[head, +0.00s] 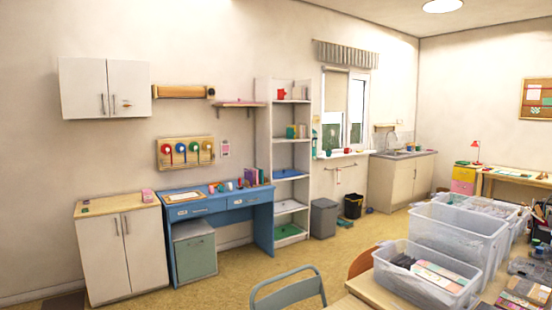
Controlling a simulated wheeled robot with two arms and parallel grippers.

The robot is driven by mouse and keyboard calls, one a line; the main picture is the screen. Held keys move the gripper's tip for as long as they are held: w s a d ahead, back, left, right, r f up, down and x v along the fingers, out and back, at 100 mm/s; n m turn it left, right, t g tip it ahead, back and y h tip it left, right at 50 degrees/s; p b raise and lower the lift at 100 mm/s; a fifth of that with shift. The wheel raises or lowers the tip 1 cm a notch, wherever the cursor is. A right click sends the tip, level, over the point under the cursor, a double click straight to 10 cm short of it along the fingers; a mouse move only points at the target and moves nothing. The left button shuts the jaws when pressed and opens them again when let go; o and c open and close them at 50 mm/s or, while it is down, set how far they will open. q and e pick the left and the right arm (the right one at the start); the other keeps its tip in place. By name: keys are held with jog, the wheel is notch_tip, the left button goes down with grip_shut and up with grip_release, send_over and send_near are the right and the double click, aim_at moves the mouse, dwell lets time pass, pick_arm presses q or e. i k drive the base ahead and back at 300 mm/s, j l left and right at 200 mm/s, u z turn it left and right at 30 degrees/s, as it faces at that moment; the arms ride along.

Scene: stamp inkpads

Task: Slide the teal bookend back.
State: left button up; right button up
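A small teal block-like item (290,132) stands on a middle shelf of the tall white shelf unit (261,140), beside a few upright book-like items (301,131). It may be the teal bookend, but it is too small to tell. Another row of upright books (251,176) stands at the back right of the blue desk (262,208); I cannot make out a teal bookend there. Neither of my grippers is in view.
A grey-green chair (290,283) and a wooden table with clear plastic bins (457,228) fill the right foreground. A grey bin (324,217) and a black bin (353,206) stand right of the shelf unit. Yellowish floor (240,277) lies open before the blue desk.

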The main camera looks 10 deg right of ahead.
aim_at(289, 134)
jog(key=i+j+u, duration=0.3)
jog(key=i, duration=0.25)
jog(key=i+u, duration=0.4)
jog(key=i, duration=1.95)
jog(key=i+z, duration=0.2)
jog(key=i, duration=0.25)
jog(key=i+j+z, duration=0.2)
jog(key=i, duration=0.3)
jog(key=i+z, duration=0.2)
jog(key=i, duration=0.25)
jog(key=i+l+z, duration=0.1)
jog(key=z, duration=0.3)
jog(key=i+z, duration=0.35)
jog(key=i+j+z, duration=0.1)
jog(key=z, duration=0.3)
jog(key=i+j+z, duration=0.15)
jog(key=i+z, duration=0.2)
jog(key=i+l+z, duration=0.1)
jog(key=i+z, duration=0.6)
jog(key=i, duration=0.15)
jog(key=i+u, duration=0.25)
jog(key=i, duration=0.3)
jog(key=i+u, duration=0.3)
jog(key=i, duration=0.2)
jog(key=i+l+u, duration=0.25)
jog(key=i, duration=0.25)
